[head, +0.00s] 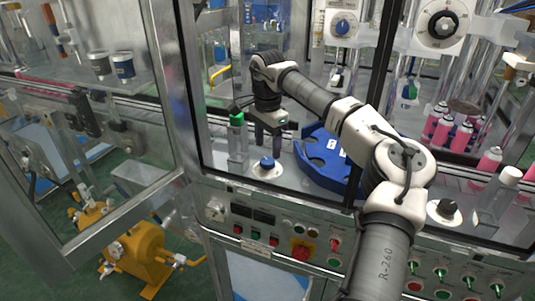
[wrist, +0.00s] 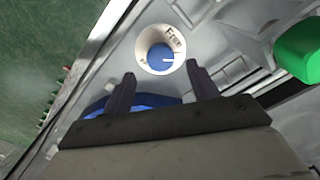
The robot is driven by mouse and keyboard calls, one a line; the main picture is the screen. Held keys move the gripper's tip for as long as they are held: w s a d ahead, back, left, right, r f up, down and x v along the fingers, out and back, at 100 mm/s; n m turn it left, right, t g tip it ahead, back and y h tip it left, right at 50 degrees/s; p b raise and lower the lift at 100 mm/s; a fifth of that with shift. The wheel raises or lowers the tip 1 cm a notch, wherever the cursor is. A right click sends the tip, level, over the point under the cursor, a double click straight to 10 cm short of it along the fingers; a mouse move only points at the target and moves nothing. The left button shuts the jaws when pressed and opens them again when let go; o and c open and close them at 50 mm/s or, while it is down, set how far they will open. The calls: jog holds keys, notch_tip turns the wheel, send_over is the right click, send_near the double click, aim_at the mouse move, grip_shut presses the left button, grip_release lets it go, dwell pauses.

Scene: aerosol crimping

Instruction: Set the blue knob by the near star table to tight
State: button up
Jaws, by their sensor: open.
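The blue knob (head: 267,163) sits on a round white dial on the machine deck, left of the blue star table (head: 312,168). In the wrist view the knob (wrist: 158,57) shows a short white line on its right side, and its dial ring reads "Free" at the upper right. Another mark at the ring's left is too small to read. My gripper (head: 269,146) points down above the deck near the knob. In the wrist view its two dark fingers (wrist: 160,72) are apart and empty, with the knob just beyond the tips. Part of the star table (wrist: 150,100) shows behind the fingers.
A clear bottle with a green cap (head: 236,118) stands close left of my gripper; its cap (wrist: 298,47) shows at right in the wrist view. A black knob (head: 446,209) is farther right. Window frames surround the deck; a control panel (head: 270,235) lies below.

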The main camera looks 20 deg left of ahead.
aim_at(267, 161)
jog(key=shift+f+p, duration=0.4)
jog(key=shift+f, duration=1.9)
jog(key=c, duration=1)
